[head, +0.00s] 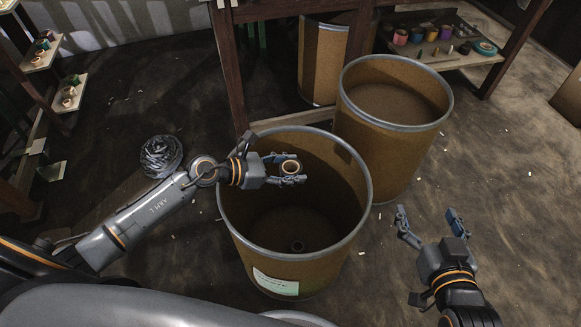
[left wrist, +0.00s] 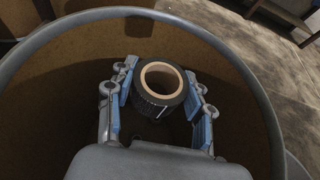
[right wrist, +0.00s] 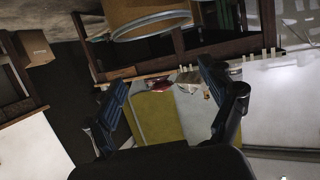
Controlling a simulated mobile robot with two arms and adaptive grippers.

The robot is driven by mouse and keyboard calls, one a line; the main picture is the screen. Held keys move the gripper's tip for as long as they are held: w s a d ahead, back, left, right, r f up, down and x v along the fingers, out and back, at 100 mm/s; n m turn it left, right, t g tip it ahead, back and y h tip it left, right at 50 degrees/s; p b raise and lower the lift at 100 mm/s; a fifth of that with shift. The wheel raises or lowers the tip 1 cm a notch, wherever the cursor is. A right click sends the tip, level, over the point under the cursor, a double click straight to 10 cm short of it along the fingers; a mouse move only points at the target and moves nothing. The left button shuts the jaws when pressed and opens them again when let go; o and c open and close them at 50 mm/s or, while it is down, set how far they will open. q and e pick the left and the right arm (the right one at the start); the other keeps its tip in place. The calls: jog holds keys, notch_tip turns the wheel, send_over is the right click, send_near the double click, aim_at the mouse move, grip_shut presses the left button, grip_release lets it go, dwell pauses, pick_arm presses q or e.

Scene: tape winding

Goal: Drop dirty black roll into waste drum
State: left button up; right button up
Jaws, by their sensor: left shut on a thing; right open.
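The black roll (left wrist: 152,97) has a tan cardboard core and sits between the blue-padded fingers of my left gripper (left wrist: 158,110). In the head view my left gripper (head: 284,170) is shut on the roll (head: 290,167) over the opening of the near waste drum (head: 357,235). This drum is brown with a grey metal rim and a white-green label. My right gripper (head: 428,226) is open and empty, to the right of the drum. It also shows in the right wrist view (right wrist: 165,110).
A second open brown drum (head: 395,103) stands just behind the near one, and another (head: 322,60) stands further back. A wooden frame post (head: 232,75) rises behind. A crumpled grey ball (head: 161,156) lies on the floor at left. A shelf (head: 470,58) holds coloured rolls.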

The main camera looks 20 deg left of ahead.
pick_arm(q)
jog(key=shift+f+b, duration=0.45)
jog(key=shift+f, duration=0.1)
pick_arm(e)
jog(key=shift+w+a+r+t+y, duration=0.15)
jog(key=shift+w+r+t, duration=0.1)
jog(key=shift+r+t, duration=0.4)
jog(key=shift+w+a+r+t+y, duration=0.1)
jog(key=shift+w+a+r+t, duration=0.2)
jog(key=shift+r, duration=0.55)
jog(key=shift+w+a+r+t+y, duration=0.1)
jog(key=shift+w+r+t+y, duration=0.1)
jog(key=shift+r+t, duration=0.45)
jog(key=shift+r, duration=0.1)
pick_arm(q)
jog(key=o, duration=1.1)
jog(key=shift+o, duration=0.2)
jog(key=v, duration=1.2)
jog(key=shift+r, duration=0.1)
